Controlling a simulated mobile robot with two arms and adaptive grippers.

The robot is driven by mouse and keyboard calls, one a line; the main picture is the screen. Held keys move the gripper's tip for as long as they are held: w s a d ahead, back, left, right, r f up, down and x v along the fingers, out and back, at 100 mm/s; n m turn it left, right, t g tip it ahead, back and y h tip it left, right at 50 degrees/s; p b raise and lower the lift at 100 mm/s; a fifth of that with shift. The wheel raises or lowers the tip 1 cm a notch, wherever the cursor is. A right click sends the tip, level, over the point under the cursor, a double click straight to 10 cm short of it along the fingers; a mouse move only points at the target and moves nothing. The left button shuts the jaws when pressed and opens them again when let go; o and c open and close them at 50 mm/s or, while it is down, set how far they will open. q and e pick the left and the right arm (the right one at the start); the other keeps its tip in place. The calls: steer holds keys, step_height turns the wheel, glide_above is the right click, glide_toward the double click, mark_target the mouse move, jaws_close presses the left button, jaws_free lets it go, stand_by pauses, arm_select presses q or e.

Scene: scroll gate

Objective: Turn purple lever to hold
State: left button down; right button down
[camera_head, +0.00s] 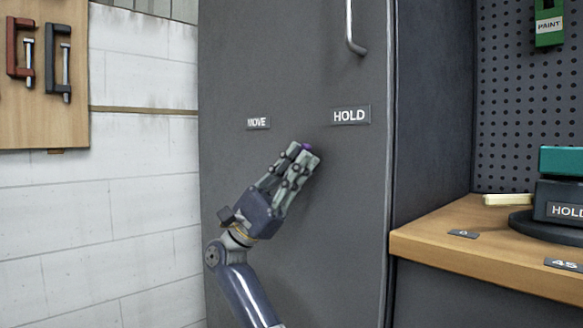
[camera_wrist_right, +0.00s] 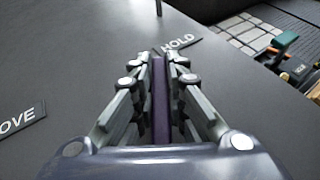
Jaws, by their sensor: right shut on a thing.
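The purple lever (camera_head: 306,147) is on the front of a grey cabinet (camera_head: 350,220). Most of it is hidden by my right gripper (camera_head: 307,152), which is shut on it. In the right wrist view the purple lever (camera_wrist_right: 159,95) runs between the two fingers of my right gripper (camera_wrist_right: 164,62) and points toward the HOLD label (camera_wrist_right: 180,43). In the head view the HOLD label (camera_head: 350,115) is up and right of the fingertips, and the MOVE label (camera_head: 258,123) is up and left. My left gripper is not in view.
A metal handle (camera_head: 351,30) sits above the HOLD label. A wooden bench (camera_head: 480,240) at the right carries a dark and teal device (camera_head: 565,190). A pegboard (camera_head: 515,110) is behind it. Clamps (camera_head: 58,60) hang on a board at the upper left.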

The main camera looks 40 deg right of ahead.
steer(key=shift+s+d+f+m+g+y, duration=0.1)
steer(key=shift+s+f+m+g+y, duration=0.15)
steer(key=shift+m+y, duration=0.5)
steer(key=shift+s+f+m+g+y, duration=0.15)
steer(key=shift+s+m+y, duration=0.1)
steer(key=shift+m+y, duration=0.5)
steer(key=c, duration=1.6)
jaws_free()
steer(key=v, duration=0.7)
steer(key=shift+w+f, duration=0.15)
steer(key=shift+a, duration=0.2)
